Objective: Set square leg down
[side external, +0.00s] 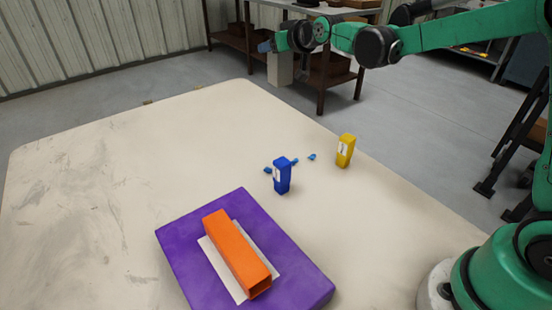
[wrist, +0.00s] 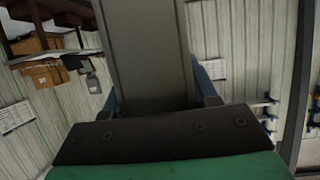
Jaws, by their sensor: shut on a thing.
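My gripper (side external: 266,46) is high up at the top middle of the side view, beyond the far right edge of the pale table. It is shut on a grey square leg (side external: 280,70), whose lower part hangs below the gripper, clear of the table. In the wrist view, the leg (wrist: 145,50) fills the upper middle as a broad grey beam between the blue fingers (wrist: 160,88). Its far end runs out of that picture.
On the table (side external: 80,200) lies a purple slab (side external: 185,245) bearing a white sheet (side external: 217,262) and an orange square tube (side external: 236,250). A blue labelled block (side external: 283,178), a yellow labelled block (side external: 345,152) and small blue pieces (side external: 312,157) stand nearby. The table's left half is clear.

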